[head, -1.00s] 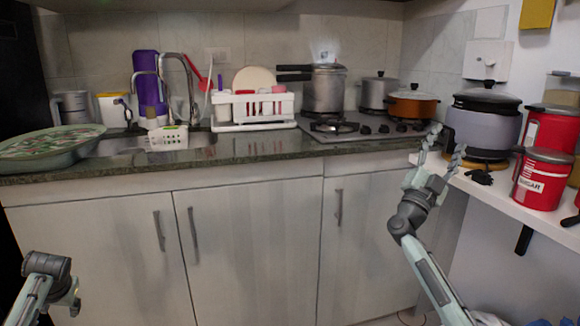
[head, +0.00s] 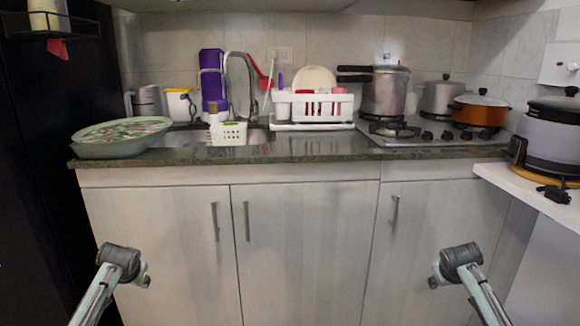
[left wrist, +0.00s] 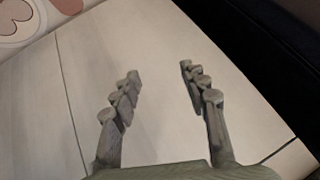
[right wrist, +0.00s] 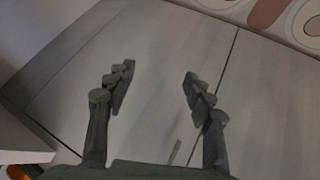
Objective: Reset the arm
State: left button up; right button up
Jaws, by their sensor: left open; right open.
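My left arm comes in at the lower left of the head view, and its gripper (head: 144,276) is mostly hidden behind the wrist. In the left wrist view my left gripper (left wrist: 160,85) is open with nothing between its fingers. My right arm comes in at the lower right of the head view, with its gripper (head: 434,276) also mostly hidden behind the wrist. In the right wrist view my right gripper (right wrist: 157,90) is open and empty. Both grippers are in front of the pale cabinet doors (head: 300,240), below the counter.
The dark counter (head: 310,146) holds a green tray (head: 110,150), a white dish rack (head: 313,108), and a stove (head: 425,135) with pots. A white shelf (head: 515,185) at the right holds a rice cooker (head: 552,140). A black fridge-like surface (head: 35,200) stands at the left.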

pick_arm(q)
jog(key=s+d+f+m+g+h, duration=0.1)
jog(key=s+d+f, duration=0.3)
jog(key=s+f, duration=0.4)
jog(key=s+d+f+g+h, duration=0.1)
jog(key=s+d+f, duration=0.3)
jog(key=s+f, duration=0.45)
pick_arm(e)
jog(key=s+a+f+n+g+y, duration=0.1)
jog(key=s+a+f, duration=0.3)
jog(key=s+f, duration=0.4)
jog(key=s+a+f+g+y, duration=0.1)
jog(key=s+a+f, duration=0.3)
jog(key=s+f, duration=0.45)
pick_arm(q)
jog(key=s+d+f+g, duration=0.1)
jog(key=s+d, duration=0.2)
jog(key=s, duration=0.8)
jog(key=s+d+f+g+h, duration=0.1)
jog(key=s+d+f, duration=0.1)
jog(key=s, duration=0.9)
jog(key=shift+d, duration=0.45)
pick_arm(e)
jog(key=s+a+f+g, duration=0.1)
jog(key=s+a, duration=0.2)
jog(key=s, duration=0.8)
jog(key=s+a+f+g+y, duration=0.1)
jog(key=s+a+f, duration=0.1)
jog(key=s, duration=0.9)
jog(key=shift+a, duration=0.5)
